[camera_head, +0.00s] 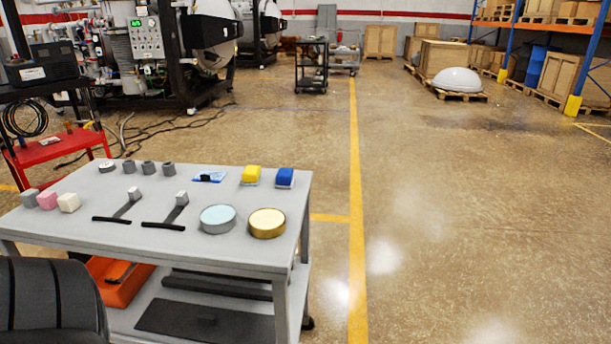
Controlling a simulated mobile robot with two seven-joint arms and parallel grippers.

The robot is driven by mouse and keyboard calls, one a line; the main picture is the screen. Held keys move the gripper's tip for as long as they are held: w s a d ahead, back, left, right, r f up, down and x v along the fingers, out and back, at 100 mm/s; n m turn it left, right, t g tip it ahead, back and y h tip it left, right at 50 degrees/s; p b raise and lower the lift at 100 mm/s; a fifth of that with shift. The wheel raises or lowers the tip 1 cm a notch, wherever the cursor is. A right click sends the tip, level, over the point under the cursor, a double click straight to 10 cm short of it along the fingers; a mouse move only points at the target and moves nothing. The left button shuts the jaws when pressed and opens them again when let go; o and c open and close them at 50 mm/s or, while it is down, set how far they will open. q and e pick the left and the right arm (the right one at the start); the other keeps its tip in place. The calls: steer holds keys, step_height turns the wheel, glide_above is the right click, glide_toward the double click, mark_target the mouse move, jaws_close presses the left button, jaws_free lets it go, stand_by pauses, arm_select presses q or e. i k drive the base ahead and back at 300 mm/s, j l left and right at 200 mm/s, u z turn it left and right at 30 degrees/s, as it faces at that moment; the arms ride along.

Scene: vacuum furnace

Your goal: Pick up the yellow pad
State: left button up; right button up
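The yellow pad (251,174) sits on the grey table (100,240) near its far right corner. It is a small block with a paler layer underneath. A blue pad (284,177) of similar shape stands close to its right, with a narrow gap between them. Neither of my grippers is in view. Nothing covers the yellow pad.
A flat blue item (209,177) lies left of the yellow pad. A light-blue disc (217,218) and a gold disc (267,222) lie in front of it. Several small grey cylinders (148,168) line the far edge. Open floor (450,220) lies to the right.

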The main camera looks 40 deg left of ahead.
mark_target(251, 174)
steer(key=i+l+z, duration=0.2)
steer(key=i+l, duration=0.15)
steer(key=i+l+z, duration=0.2)
steer(key=i, duration=0.35)
steer(key=i+u, duration=0.2)
steer(key=u, duration=0.2)
steer(key=i+u, duration=0.25)
steer(key=u, duration=0.2)
steer(key=i+l+u, duration=0.15)
steer(key=u, duration=0.25)
steer(key=i+u, duration=0.15)
steer(key=u, duration=0.3)
steer(key=i+u, duration=0.15)
steer(key=u, duration=0.25)
steer(key=i+l+u, duration=0.1)
steer(key=u, duration=0.35)
steer(key=i+l+u, duration=0.1)
steer(key=u, duration=0.35)
steer(key=l+u, duration=0.4)
steer(key=i+l+u, duration=0.1)
steer(key=u, duration=0.35)
steer(key=i+l+u, duration=0.1)
steer(key=l+u, duration=0.25)
steer(key=u, duration=0.15)
steer(key=l+u, duration=0.35)
steer(key=u, duration=0.15)
steer(key=i, duration=0.05)
